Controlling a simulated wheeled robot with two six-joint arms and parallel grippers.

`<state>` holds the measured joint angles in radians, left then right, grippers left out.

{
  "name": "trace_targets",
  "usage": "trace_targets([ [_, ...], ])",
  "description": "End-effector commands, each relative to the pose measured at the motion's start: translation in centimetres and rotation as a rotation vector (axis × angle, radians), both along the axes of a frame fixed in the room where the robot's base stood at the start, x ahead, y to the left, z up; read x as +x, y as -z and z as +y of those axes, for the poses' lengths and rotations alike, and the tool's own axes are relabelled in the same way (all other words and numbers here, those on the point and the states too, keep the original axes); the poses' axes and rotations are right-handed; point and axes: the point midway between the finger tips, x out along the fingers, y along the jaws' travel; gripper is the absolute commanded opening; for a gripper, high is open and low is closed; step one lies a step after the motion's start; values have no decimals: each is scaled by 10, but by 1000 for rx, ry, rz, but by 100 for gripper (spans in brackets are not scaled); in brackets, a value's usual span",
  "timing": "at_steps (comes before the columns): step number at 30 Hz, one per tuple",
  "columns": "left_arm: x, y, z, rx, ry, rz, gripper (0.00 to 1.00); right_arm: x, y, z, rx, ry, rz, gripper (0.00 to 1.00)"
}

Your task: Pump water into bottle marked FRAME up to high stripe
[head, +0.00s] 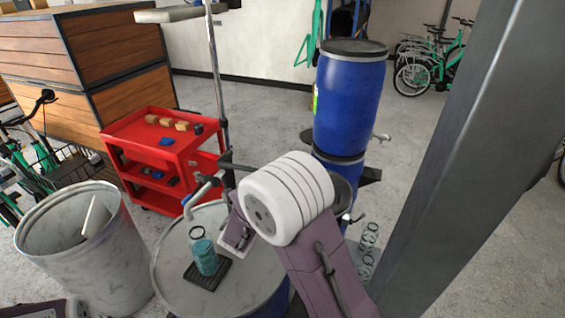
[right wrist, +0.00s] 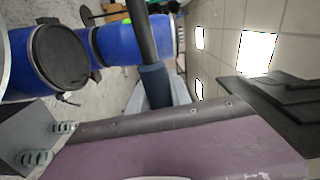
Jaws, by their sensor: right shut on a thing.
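A teal bottle (head: 205,258) stands on a dark mat (head: 207,277) on a drum's lid. Its lettering and stripes are too small to read. In the right wrist view a dark bar with a blue-grey sleeve (right wrist: 155,86), seemingly the pump handle, runs into the gripper behind my purple part. My left gripper is not in view.
The drum (head: 168,268) stands beside a pale bin (head: 112,250). A red cart (head: 150,135) with small items is behind. Stacked blue barrels (head: 350,100) and a grey pillar (head: 440,140) are on the right. Open floor lies at the back.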

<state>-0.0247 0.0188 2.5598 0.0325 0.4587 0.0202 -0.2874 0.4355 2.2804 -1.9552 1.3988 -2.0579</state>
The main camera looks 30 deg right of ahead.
Motion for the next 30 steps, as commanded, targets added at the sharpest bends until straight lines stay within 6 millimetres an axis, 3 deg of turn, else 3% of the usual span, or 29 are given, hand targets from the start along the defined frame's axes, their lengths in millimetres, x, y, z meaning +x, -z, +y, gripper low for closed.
trace_targets([
  [1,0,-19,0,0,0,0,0,1,-15,0,-16,0,16,0],
  [3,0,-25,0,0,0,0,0,1,-17,1,-31,0,34,0],
  [15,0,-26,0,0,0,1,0,2,-15,1,-48,0,46,0],
  [16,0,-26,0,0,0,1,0,2,-15,1,-48,0,45,30],
  [18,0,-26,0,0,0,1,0,1,-15,1,-47,0,45,47],
  [30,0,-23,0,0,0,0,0,-4,-13,9,-46,-4,47,47],
])
